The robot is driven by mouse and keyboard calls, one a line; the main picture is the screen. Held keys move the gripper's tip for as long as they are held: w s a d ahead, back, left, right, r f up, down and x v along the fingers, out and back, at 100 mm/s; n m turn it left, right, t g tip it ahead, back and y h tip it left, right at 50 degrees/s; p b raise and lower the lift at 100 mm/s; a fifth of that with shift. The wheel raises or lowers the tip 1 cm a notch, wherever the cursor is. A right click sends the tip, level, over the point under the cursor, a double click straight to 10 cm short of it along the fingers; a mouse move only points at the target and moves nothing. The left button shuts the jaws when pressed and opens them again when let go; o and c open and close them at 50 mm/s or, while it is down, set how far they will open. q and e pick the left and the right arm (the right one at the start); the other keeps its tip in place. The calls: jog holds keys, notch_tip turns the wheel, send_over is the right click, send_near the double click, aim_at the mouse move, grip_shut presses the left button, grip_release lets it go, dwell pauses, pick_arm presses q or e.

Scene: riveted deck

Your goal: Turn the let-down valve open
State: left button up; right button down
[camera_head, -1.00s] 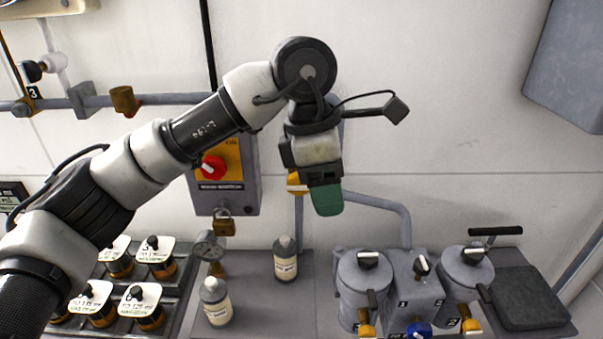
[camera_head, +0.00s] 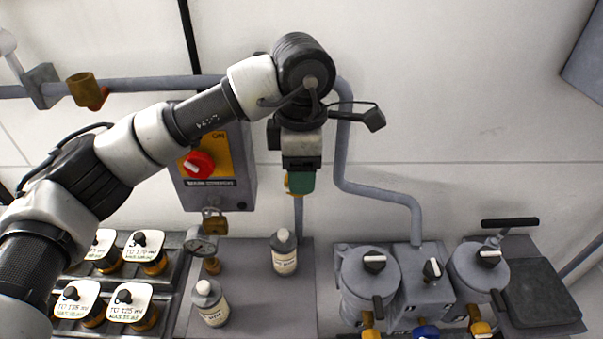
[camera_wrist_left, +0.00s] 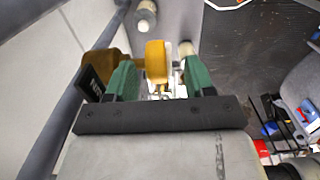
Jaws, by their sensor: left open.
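The let-down valve appears to be the one with the yellow handle (camera_wrist_left: 155,62), though I cannot read its tag. In the head view the handle (camera_head: 289,182) is mostly hidden behind my left gripper (camera_head: 301,182), at the top of a short vertical pipe. In the left wrist view my left gripper (camera_wrist_left: 160,82) is open, its green fingers on either side of the handle. The handle stands between them near the tips; I cannot tell whether either finger touches it. A brass fitting (camera_wrist_left: 103,62) with a black tag sits beside the left finger. My right gripper is not in view.
A switch box (camera_head: 215,165) with a red knob, a padlock (camera_head: 214,221) and a gauge (camera_head: 201,247) are left of the gripper. Two bottles (camera_head: 284,254) (camera_head: 211,303) stand below. A grey pipe (camera_head: 341,150) runs close on the right, above grey canisters (camera_head: 370,283).

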pick_arm(q)
notch_tip(320, 180, down, 2)
jog(key=shift+w+f, duration=0.15)
jog(key=shift+f+p, duration=0.3)
jog(key=shift+f, duration=0.15)
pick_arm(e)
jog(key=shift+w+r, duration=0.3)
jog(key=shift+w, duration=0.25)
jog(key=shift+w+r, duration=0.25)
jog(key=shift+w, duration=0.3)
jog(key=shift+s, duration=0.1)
